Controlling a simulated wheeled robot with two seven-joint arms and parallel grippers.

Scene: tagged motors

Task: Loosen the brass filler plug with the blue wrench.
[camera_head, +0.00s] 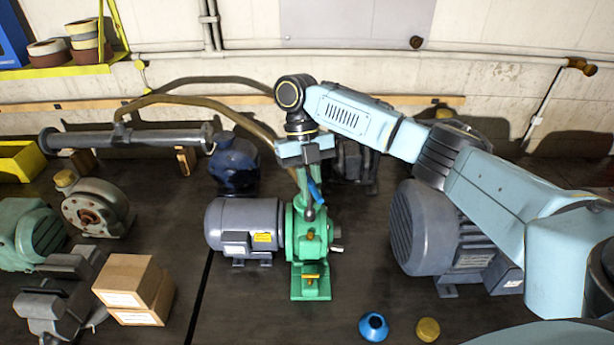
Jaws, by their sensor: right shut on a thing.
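My right arm reaches in from the right, and its gripper (306,184) points down over the green pump (305,240). The gripper is shut on the blue wrench (315,191), a small part of which shows as a blue strip beside the fingers. The wrench's other parts are hidden or too small to make out. The gripper and wrench are at the top of the pump. I cannot make out the brass filler plug there, nor whether the wrench is on it. My left gripper is not in view.
A grey motor (243,225) adjoins the pump on the left; a larger grey motor (425,228) stands right. A blue funnel (373,326) and a yellow-brown cap (428,329) lie in front. Cardboard boxes (128,280) and a grey vise (58,297) stand front left.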

